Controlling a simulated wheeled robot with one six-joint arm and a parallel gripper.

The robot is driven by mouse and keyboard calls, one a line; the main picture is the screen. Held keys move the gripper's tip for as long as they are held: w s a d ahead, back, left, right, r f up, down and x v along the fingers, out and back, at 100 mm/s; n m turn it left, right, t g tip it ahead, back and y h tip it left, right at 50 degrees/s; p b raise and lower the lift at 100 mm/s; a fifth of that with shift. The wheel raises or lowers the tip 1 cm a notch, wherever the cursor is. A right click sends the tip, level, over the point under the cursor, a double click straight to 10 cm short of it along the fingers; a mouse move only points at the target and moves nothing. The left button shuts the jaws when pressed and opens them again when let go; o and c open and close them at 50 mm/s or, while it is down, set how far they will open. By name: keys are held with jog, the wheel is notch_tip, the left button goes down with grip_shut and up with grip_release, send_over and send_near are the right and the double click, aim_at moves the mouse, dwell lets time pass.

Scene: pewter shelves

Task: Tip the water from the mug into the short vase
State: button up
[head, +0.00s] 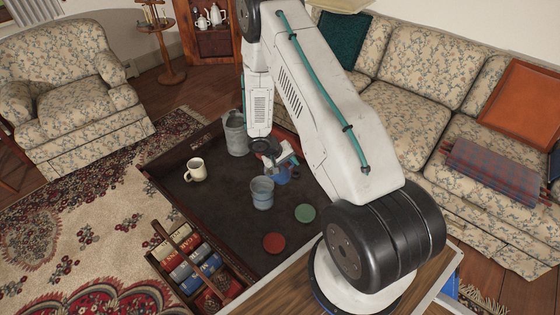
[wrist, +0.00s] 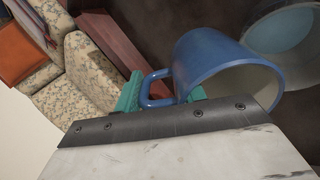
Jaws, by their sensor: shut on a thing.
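My gripper (head: 276,160) is shut on the handle of a blue mug (wrist: 208,62), between its teal fingers in the wrist view. In the head view the blue mug (head: 283,178) is partly hidden by my gripper. The mug's mouth shows a pale inside; I cannot make out the water. The short vase (head: 262,194), a grey-blue round vessel, stands upright on the dark table just in front and left of the mug. A round grey-blue vessel (wrist: 258,32), seemingly this vase, shows beside the mug at the wrist view's upper right, apart from it.
The dark table (head: 215,205) also holds a cream mug (head: 196,170) at left, a taller grey vessel (head: 235,138) behind, a red disc (head: 274,243) and a green disc (head: 305,213) in front. Table between is clear.

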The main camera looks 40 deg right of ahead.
jog(key=shift+d+r+t+y, duration=0.1)
jog(key=shift+r+t+y, duration=0.4)
jog(key=shift+y, duration=0.5)
jog(key=shift+r+y, duration=0.35)
jog(key=shift+y, duration=0.35)
jog(key=shift+w+a+r+t+y, duration=0.1)
jog(key=shift+a+r+t+y, duration=0.15)
jog(key=shift+r+y, duration=0.35)
jog(key=shift+w+a+r+t+y, duration=0.1)
jog(key=shift+a+r+t+y, duration=0.15)
jog(key=shift+r+y, duration=0.3)
